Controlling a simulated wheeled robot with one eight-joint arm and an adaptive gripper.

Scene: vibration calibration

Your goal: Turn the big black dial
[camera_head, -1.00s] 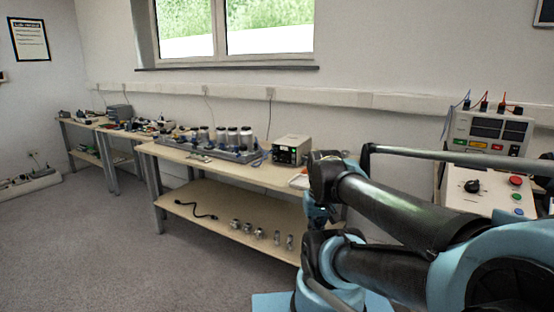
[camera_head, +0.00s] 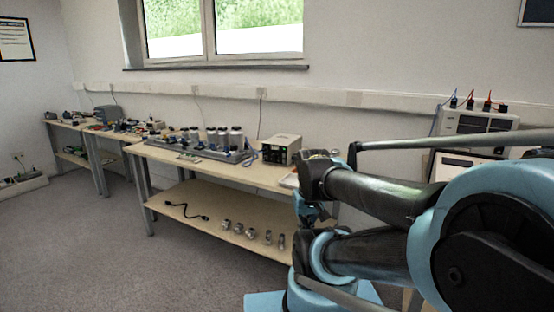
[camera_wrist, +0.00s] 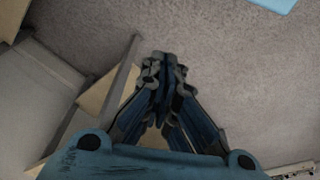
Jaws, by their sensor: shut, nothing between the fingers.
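The big black dial is hidden in the head view, where my own arm covers most of the sloped control panel (camera_head: 458,164). Only the panel's upper edge shows, below an upright unit (camera_head: 480,122) with dark displays at the right. My gripper (camera_wrist: 163,72) is shut and empty in the wrist view, its blue and grey fingers together. It points down over carpet and bench edges, apart from the panel. No dial shows in the wrist view.
A long wooden bench (camera_head: 215,170) runs along the wall, carrying bottles in a rack (camera_head: 222,138) and a beige instrument (camera_head: 281,149). Its lower shelf (camera_head: 190,198) holds a black cable and several metal parts. Grey carpet (camera_head: 90,250) is clear at left.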

